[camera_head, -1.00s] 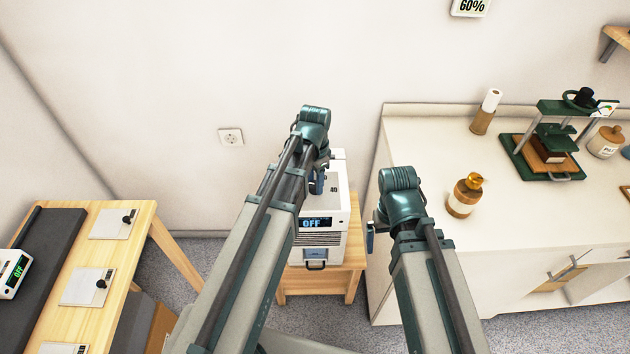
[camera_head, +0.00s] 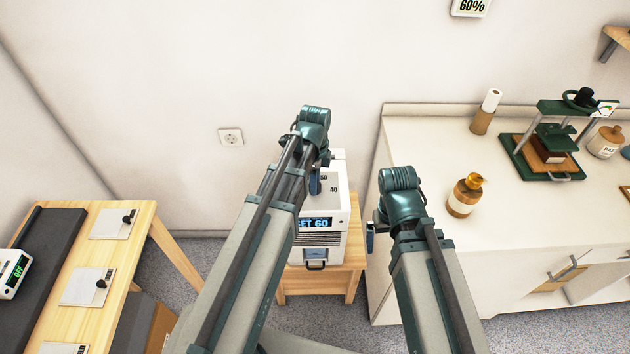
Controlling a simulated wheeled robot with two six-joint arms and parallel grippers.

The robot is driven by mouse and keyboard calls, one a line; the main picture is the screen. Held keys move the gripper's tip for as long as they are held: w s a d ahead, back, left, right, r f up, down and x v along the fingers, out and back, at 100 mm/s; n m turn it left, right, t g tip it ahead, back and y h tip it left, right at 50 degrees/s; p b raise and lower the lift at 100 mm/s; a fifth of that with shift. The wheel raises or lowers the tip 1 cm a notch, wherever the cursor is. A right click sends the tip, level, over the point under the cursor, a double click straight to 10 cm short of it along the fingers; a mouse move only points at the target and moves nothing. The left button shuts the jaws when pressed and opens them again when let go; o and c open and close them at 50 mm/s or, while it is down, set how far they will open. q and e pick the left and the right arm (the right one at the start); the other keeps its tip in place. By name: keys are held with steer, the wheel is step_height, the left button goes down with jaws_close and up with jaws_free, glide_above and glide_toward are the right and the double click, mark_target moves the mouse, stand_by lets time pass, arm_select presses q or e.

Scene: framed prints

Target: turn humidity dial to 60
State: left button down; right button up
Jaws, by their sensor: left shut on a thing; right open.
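The white humidity unit (camera_head: 331,243) stands on a small wooden table. Its blue display (camera_head: 314,223) reads "SET 60", partly cut off by my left arm. The numbers 50 and 40 show on its top; the dial itself is hidden under my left gripper (camera_head: 315,188). That gripper points down at the unit's top and is shut on the dial, with its fingers only partly visible. My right gripper (camera_head: 371,238) is open and empty, to the right of the unit, mostly hidden behind its own arm.
A wall display (camera_head: 471,7) reads 60%. The white counter (camera_head: 430,140) at the right holds a bottle (camera_head: 465,196), a paper roll (camera_head: 486,112) and a green press (camera_head: 551,140). A wooden bench (camera_head: 138,240) with papers stands at the left.

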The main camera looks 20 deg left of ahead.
arm_select(q)
steer(key=shift+m, duration=0.3)
stand_by(0.4)
steer(key=shift+c, duration=1.9)
jaws_free()
step_height(320, 180, up, 14)
steer(key=p, duration=1.4)
steer(key=shift+f+b, duration=0.3)
step_height(320, 180, down, 13)
steer(key=b, duration=1.3)
steer(key=shift+f, duration=0.1)
